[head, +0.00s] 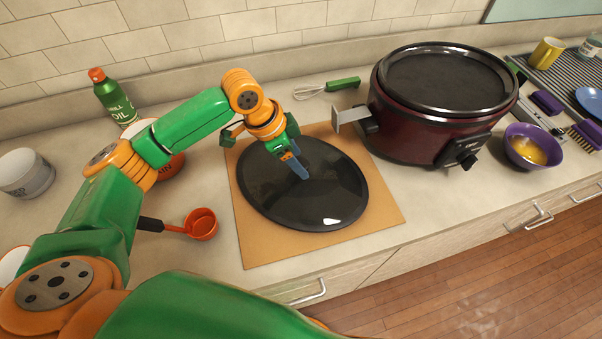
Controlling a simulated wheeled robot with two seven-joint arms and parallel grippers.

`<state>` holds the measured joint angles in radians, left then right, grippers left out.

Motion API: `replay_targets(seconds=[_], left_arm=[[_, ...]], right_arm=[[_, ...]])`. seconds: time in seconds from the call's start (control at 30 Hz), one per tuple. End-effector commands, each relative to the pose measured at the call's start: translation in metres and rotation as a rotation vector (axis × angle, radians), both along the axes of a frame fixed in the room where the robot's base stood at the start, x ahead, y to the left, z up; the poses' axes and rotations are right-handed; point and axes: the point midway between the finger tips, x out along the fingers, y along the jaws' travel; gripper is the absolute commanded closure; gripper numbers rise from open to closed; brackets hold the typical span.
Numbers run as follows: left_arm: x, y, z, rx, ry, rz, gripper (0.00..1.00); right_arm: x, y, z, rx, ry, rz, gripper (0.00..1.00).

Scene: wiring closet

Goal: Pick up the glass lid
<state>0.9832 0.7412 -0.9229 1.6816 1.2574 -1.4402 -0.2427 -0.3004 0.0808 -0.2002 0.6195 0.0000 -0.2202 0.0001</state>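The glass lid (270,190) is a large dark, shiny disc with a black rim. It lies flat on a tan board (385,215) on the counter, and a bright reflection shows near its front edge. My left gripper (298,167) reaches in from the left, over the back half of the lid, with a blue-grey fingertip near the lid's middle. I cannot tell whether the fingertip touches the lid, and no knob is clearly visible. The finger spacing is not clear from this angle. My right gripper is not in view.
A dark red slow cooker (410,122) stands right of the board, with a whisk (325,88) behind. A purple bowl (532,146) is further right. A red measuring cup (201,223), an orange pot (172,166) and a green oil bottle (112,97) are on the left.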

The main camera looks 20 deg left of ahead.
Motion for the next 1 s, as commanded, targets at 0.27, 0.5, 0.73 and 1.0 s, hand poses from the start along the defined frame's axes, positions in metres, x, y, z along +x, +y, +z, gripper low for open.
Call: replay_targets(seconds=[0.27, 0.5, 0.73, 1.0], left_arm=[[0.0000, 0.0001, 0.0005, -0.001, -0.001, 0.000, 1.00], [0.0001, 0.0001, 0.0006, -0.001, -0.001, 0.000, 1.00], [0.0002, 0.0001, 0.0007, -0.001, -0.001, 0.000, 1.00], [0.0002, 0.0001, 0.0008, 0.000, -0.001, 0.000, 1.00]], right_arm=[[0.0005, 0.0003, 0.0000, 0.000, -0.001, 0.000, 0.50], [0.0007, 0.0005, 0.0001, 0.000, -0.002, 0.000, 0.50], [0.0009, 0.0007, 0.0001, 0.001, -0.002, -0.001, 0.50], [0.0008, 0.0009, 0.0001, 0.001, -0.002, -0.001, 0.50]])
